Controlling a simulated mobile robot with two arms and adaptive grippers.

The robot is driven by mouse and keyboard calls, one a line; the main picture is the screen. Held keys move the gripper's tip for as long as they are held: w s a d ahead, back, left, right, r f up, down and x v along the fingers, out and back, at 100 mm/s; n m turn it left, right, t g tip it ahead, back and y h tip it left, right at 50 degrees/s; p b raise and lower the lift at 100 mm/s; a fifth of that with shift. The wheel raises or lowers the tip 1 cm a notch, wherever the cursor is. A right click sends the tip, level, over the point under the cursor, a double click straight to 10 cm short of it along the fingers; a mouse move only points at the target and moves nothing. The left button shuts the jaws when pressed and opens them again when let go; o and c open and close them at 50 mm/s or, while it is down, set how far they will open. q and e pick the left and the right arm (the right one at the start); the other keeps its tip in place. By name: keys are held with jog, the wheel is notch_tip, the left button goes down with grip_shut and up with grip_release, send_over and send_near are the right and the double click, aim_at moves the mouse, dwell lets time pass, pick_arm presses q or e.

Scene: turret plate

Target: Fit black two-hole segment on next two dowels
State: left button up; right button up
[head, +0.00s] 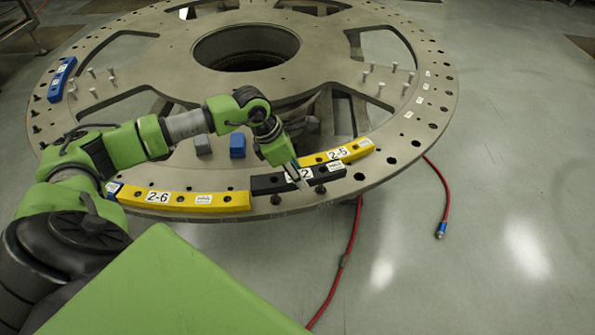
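The black two-hole segment (267,183) has white labels and lies along the front of the round plate (420,135), between two yellow segments. My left gripper (299,178) reaches down over its middle, with its fingers on the segment and covering part of the label. The fingers look closed on it. My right gripper is not in view.
Yellow segment 2-6 (180,199) sits left of the black one, and yellow segment 2-5 (338,154) behind it to the right. A blue segment (62,78) is at far left. Blue (237,146) and grey (203,145) blocks stand inward. A red hose (443,190) hangs at right.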

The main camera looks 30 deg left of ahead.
aim_at(297, 196)
pick_arm(q)
jog(key=shift+f+b, duration=0.45)
jog(key=shift+f, duration=0.5)
jog(key=shift+f+b, duration=1.85)
jog(key=shift+f, duration=0.1)
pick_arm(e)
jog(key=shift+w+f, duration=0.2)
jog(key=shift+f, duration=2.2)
pick_arm(q)
jog(key=o, duration=1.5)
jog(key=shift+c, duration=0.2)
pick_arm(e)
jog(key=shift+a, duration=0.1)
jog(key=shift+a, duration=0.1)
